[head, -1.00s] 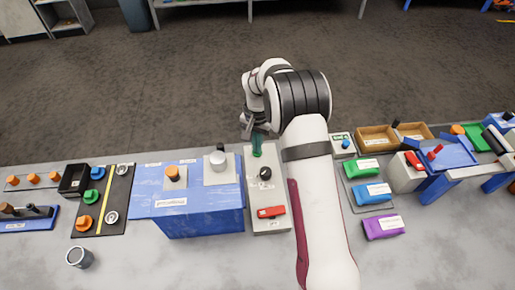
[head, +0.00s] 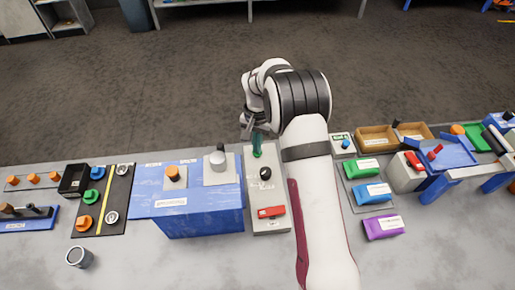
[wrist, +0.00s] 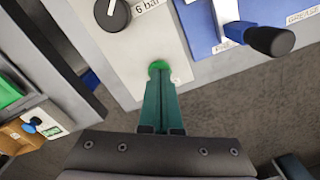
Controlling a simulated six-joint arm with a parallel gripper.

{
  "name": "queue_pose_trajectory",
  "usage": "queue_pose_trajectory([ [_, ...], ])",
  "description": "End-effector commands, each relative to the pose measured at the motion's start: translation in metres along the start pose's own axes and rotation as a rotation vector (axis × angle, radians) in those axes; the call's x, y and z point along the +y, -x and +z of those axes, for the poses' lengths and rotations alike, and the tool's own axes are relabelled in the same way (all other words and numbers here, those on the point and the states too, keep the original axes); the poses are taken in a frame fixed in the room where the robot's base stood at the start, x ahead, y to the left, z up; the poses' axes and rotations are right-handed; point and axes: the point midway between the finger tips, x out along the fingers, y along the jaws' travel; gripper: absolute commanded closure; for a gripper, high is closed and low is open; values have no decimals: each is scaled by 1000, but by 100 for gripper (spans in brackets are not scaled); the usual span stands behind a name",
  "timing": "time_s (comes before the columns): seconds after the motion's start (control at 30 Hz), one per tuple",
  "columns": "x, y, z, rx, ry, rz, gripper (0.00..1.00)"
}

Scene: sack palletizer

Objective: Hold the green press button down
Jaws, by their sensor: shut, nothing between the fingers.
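The green press button (wrist: 159,66) sits on a light grey panel (wrist: 120,45) near the panel's edge. In the head view the green button (head: 257,154) shows at the back end of the same panel. My gripper (wrist: 160,78) has its teal fingers closed together, with the tips over the button. The tips hide part of it, and they look to be at or against it. I cannot tell how far the button is pressed. In the head view my gripper (head: 257,142) points down at the button.
On the same panel are a black knob (head: 265,173) and a red switch (head: 271,212).

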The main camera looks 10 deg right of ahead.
Motion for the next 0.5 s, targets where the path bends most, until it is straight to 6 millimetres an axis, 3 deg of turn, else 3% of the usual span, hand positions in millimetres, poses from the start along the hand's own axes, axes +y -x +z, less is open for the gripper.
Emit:
queue_pose_trajectory([
  [0.27, 1, -2, 2, -7, 2, 5, 100],
  [0.5, 0, 33, 1, -4, 0, 2, 100],
])
